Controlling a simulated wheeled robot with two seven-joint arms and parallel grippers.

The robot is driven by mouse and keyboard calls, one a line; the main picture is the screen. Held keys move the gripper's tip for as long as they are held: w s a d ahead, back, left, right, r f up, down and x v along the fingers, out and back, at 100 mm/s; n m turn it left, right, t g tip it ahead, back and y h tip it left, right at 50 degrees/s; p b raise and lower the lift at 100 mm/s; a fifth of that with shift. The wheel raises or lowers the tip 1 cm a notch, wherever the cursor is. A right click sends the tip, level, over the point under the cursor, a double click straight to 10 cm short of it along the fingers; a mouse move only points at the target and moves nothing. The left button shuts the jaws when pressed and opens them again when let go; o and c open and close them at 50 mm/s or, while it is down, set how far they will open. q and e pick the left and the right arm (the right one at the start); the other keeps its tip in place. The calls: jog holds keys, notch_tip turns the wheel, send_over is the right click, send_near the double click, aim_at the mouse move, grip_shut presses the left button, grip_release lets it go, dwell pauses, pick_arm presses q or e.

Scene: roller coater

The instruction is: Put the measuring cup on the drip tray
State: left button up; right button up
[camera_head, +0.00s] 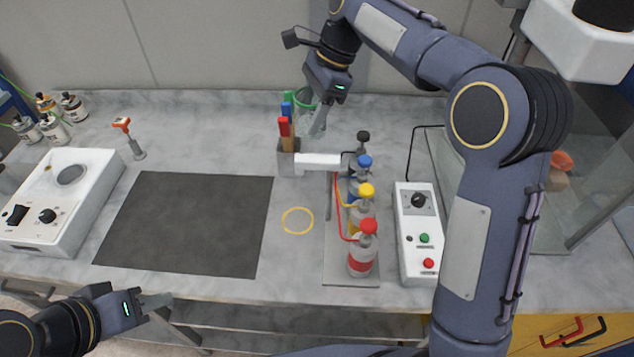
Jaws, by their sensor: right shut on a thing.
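A clear measuring cup with a green rim (304,97) is at the back of the table, partly hidden behind my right gripper (318,124). My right gripper points down and is shut on the cup, next to the tool holder. I cannot tell whether the cup touches the table. My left gripper (160,301) is low at the left, off the table's front edge, with nothing visible in it; its finger gap is unclear. I cannot tell surely which thing is the drip tray; a flat grey plate (345,279) lies under the pump bottles.
A holder (288,161) with coloured handles stands just in front of the cup. Bottles with blue, yellow and red caps (361,262) stand right of a yellow ring (297,221). A control box (417,240) is further right. The dark mat (185,225) is bare.

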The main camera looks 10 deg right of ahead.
notch_tip(320, 180, down, 18)
jog(key=shift+p, duration=0.75)
notch_tip(320, 180, down, 4)
jog(key=shift+r+p, duration=0.1)
jog(key=shift+p, duration=0.25)
jog(key=shift+f, duration=0.35)
jog(key=shift+f, duration=0.15)
jog(key=o, duration=0.9)
jog(key=shift+o, duration=0.2)
